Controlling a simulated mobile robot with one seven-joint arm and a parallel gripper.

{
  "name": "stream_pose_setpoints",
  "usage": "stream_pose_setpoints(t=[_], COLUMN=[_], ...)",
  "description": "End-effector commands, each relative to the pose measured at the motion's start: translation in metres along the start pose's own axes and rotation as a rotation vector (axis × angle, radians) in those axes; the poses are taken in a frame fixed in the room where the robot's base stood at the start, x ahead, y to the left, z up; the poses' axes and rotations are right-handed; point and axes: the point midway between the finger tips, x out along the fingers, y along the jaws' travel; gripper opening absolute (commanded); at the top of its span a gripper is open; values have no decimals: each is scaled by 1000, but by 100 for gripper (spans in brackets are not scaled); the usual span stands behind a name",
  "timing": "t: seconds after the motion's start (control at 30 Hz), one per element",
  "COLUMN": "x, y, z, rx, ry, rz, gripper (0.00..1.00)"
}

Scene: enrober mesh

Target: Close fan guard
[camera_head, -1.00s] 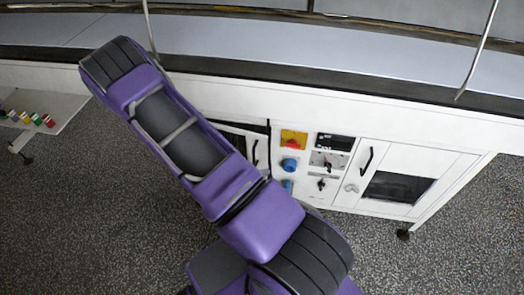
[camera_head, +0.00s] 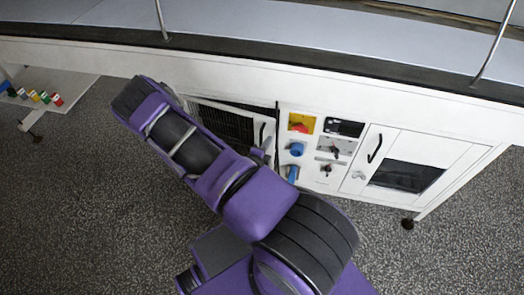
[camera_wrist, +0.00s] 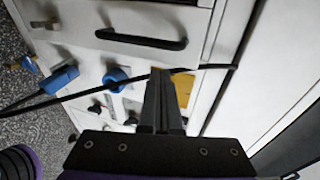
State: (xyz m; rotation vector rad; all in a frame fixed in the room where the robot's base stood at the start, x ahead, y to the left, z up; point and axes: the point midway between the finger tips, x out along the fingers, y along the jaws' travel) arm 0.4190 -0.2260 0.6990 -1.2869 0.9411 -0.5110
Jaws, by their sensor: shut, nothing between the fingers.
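The fan guard (camera_head: 228,122) is a white-framed panel with a dark grille, left of the controls on the white cabinet. It stands ajar, with a dark gap along its top and right edges. Its handle (camera_head: 263,132) is near the right edge; in the wrist view the black handle (camera_wrist: 142,40) lies above the fingers. My gripper (camera_wrist: 160,72) is shut and empty, its tips in front of the control strip near the guard's open edge. I cannot tell whether they touch anything.
A yellow panel with a red knob (camera_head: 300,123), blue connectors (camera_head: 296,149) and black switches (camera_head: 328,169) sit right of the guard. A closed door with a window (camera_head: 405,176) is further right. The conveyor edge (camera_head: 330,68) runs above. Speckled floor is open in front.

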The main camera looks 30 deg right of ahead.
Motion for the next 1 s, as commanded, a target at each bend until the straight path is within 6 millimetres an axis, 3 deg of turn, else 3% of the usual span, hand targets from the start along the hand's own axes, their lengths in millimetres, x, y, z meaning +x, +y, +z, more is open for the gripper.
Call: stream_pose_setpoints(t=[0.2,0.73,1.0], x=[29,39,68], y=[-10,-13,-22], z=[0,0,-2], rx=[3,1,2], ry=[2,0,1], rz=[-1,-1,-1], gripper=[0,0,0])
